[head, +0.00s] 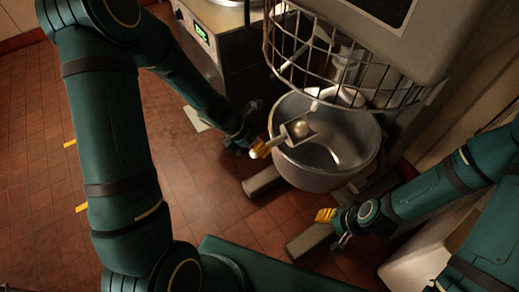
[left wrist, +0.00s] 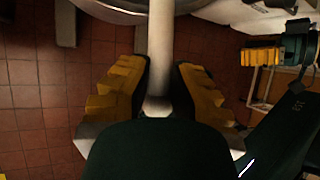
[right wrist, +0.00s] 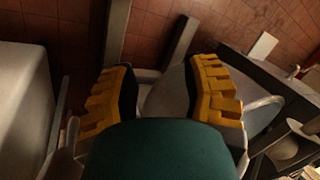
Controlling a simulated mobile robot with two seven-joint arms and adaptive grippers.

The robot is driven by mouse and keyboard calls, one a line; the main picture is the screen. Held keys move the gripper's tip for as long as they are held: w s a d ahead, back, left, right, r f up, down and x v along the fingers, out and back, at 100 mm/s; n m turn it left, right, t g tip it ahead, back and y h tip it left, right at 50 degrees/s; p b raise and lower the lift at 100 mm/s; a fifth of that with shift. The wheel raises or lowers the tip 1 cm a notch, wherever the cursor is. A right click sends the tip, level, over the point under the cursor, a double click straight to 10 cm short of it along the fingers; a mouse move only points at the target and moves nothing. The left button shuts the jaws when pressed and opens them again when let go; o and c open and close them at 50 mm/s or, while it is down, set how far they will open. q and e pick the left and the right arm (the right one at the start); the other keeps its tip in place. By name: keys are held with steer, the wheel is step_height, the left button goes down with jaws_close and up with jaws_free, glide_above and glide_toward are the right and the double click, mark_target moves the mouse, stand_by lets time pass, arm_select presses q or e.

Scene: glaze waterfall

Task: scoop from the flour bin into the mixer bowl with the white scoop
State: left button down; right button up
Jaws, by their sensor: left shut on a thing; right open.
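The white scoop (head: 299,131) is over the left part of the metal mixer bowl (head: 338,178) in the head view. A pale rounded lump shows in its pan; I cannot tell if it is flour. My left gripper (head: 258,148) is shut on the scoop's handle, just outside the bowl's left rim. In the left wrist view the pale handle (left wrist: 161,45) runs up between the yellow fingers (left wrist: 158,90). My right gripper (head: 332,226) is open and empty, below and right of the bowl. A white bin (head: 425,262), probably the flour bin, stands at lower right; its contents are hidden.
The mixer's wire guard (head: 300,55) and head hang above the bowl's back. A steel appliance with a green display (head: 201,34) stands behind left. The mixer's feet (head: 262,181) stick out over the tiled floor (head: 180,200), which is open at left.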

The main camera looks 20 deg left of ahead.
arm_select(q)
steer(key=shift+s+d+f+m+t+y+b, duration=0.2)
steer(key=shift+t+y+b, duration=0.35)
steer(key=shift+b, duration=0.85)
steer(key=shift+s+d+f+m+t+y+b, duration=0.15)
steer(key=shift+m+t+y+b, duration=0.35)
steer(key=shift+b, duration=0.85)
steer(key=shift+t+y+b, duration=0.25)
steer(key=shift+y+b, duration=0.25)
steer(key=shift+y, duration=0.05)
steer(key=shift+s+f+p, duration=0.1)
steer(key=shift+f+p, duration=0.05)
steer(key=shift+p, duration=0.3)
steer(key=shift+d+y, duration=0.1)
steer(key=shift+y, duration=0.2)
steer(key=shift+d+t+y, duration=0.1)
steer(key=shift+t+y, duration=0.3)
steer(key=shift+d+f+m+t+y, duration=0.1)
steer(key=shift+m+t+y, duration=0.2)
steer(key=shift+t+y, duration=0.2)
steer(key=shift+d, duration=0.1)
